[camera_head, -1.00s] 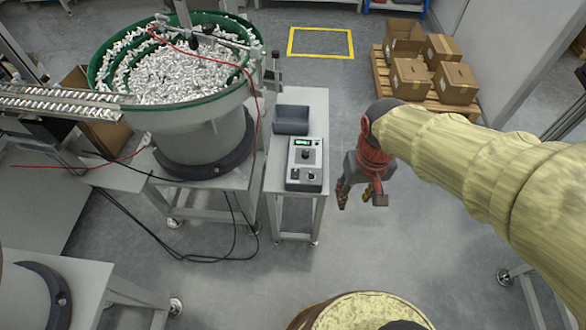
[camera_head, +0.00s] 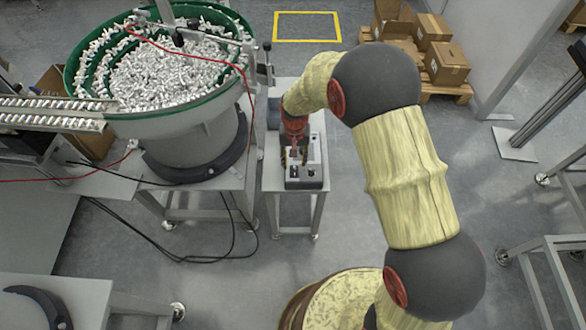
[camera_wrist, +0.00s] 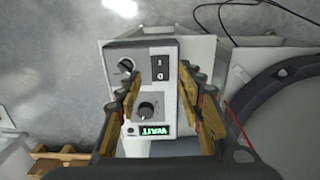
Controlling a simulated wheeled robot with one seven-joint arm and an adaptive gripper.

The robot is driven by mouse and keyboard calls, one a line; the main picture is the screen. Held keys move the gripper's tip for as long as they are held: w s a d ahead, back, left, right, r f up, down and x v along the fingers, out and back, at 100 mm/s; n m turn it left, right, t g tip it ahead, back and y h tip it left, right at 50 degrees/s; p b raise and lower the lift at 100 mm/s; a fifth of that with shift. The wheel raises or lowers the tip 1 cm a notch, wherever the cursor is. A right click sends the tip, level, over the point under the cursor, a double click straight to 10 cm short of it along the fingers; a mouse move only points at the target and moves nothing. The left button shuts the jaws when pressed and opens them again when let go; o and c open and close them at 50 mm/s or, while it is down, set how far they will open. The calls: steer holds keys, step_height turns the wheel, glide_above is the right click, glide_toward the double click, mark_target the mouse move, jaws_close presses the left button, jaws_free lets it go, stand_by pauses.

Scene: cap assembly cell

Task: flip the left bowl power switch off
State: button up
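The control box (camera_head: 316,174) stands on a small table to the right of the green-rimmed feeder bowl (camera_head: 190,110). In the wrist view, the box's pale face (camera_wrist: 170,105) carries a black rocker power switch (camera_wrist: 160,68) marked I and 0, a knob (camera_wrist: 125,67), a larger dial (camera_wrist: 148,110) and a lit green display (camera_wrist: 154,130). Which side of the rocker is pressed I cannot tell. My gripper (camera_wrist: 160,77) is open and empty above the box, its fingers either side of the face. In the head view, my gripper (camera_head: 294,155) hides part of the box.
The small table (camera_head: 287,95) has little bare top around the box. The feeder bowl's table is close on its left, with cables (camera_head: 235,225) hanging below. Cartons (camera_head: 445,62) sit on a pallet at the back right. Clear floor lies right of the table.

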mark_target(294, 174)
step_height(294, 174, down, 8)
steer(key=shift+w+r+b, duration=0.1)
steer(key=shift+r+b, duration=0.1)
steer(key=shift+b, duration=0.85)
steer(key=shift+c, duration=0.2)
jaws_close()
